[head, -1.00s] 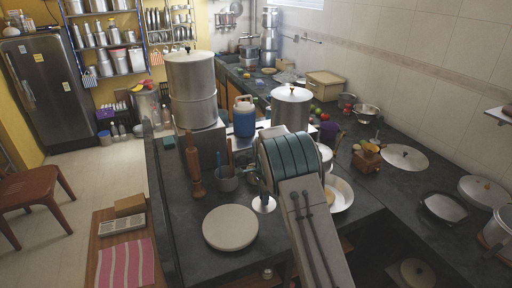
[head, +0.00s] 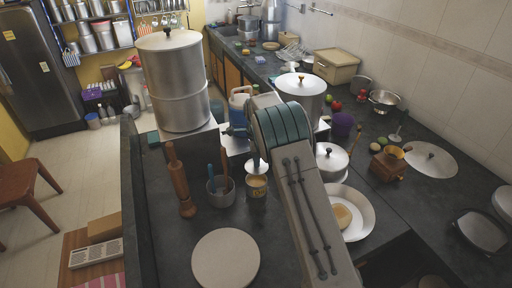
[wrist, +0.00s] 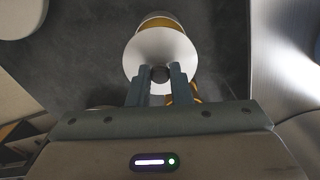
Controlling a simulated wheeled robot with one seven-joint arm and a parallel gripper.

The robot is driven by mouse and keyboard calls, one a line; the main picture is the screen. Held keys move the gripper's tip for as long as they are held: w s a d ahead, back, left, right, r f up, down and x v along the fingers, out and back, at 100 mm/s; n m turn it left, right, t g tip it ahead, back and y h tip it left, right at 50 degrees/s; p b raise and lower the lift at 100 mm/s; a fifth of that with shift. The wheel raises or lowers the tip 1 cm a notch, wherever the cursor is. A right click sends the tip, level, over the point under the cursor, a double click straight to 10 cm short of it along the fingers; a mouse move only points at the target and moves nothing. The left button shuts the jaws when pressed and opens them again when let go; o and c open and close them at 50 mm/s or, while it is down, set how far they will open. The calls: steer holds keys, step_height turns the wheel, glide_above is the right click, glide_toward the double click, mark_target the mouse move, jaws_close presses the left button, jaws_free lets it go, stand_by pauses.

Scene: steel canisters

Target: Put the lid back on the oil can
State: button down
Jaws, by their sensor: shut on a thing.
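My gripper (wrist: 160,76) is shut on the dark knob of a pale round lid (wrist: 160,52), seen in the wrist view. The lid also shows in the head view (head: 257,168), just above a small yellowish can (head: 257,188), apparently the oil can. In the wrist view the can (wrist: 160,21) shows past the lid's far edge, so the two are not fully lined up in that view. The lid hides part of the can there. In the head view the can stands upright on the dark counter, and the lid looks apart from it.
A grey cup with utensils (head: 220,189) and a wooden rolling pin (head: 180,182) stand left of the can. A tall steel canister (head: 175,80) is behind. A lidded pot (head: 331,162) and a plate (head: 356,222) are right. A round board (head: 226,262) lies in front.

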steer(key=shift+w, duration=0.15)
steer(key=shift+s+f+b, duration=0.2)
steer(key=shift+f+b, duration=0.15)
steer(key=shift+f, duration=0.25)
steer(key=shift+f+b, duration=1.35)
steer(key=shift+f, duration=1.2)
steer(key=shift+f+b, duration=0.15)
steer(key=shift+b, duration=0.4)
steer(key=c, duration=0.7)
jaws_free()
steer(key=shift+c, duration=0.2)
